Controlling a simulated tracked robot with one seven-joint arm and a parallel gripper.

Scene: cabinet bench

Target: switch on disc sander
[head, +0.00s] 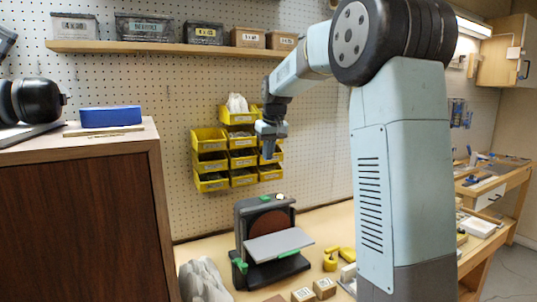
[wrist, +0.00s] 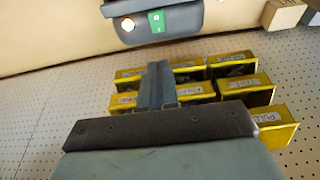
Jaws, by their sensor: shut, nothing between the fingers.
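The disc sander (head: 243,225) stands on the bench, with a dark frame, a reddish disc (head: 270,222) and a grey tilted table. A small pale round spot shows on its top. In the wrist view the sander's dark housing (wrist: 180,20) is at the top edge, with a green switch (wrist: 157,20) and a lit round lamp (wrist: 127,25) beside it. My gripper (head: 269,155) is above the sander, in front of the yellow bins, fingers pointing down. In the wrist view its fingers (wrist: 157,68) are shut together and empty, apart from the switch.
Several yellow bins (head: 243,160) hang on the pegboard behind my gripper. A wooden cabinet (head: 80,215) stands at the left, with a blue box (head: 111,117) on top. Small cardboard boxes (head: 324,288) and yellow items (head: 331,262) lie on the bench right of the sander.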

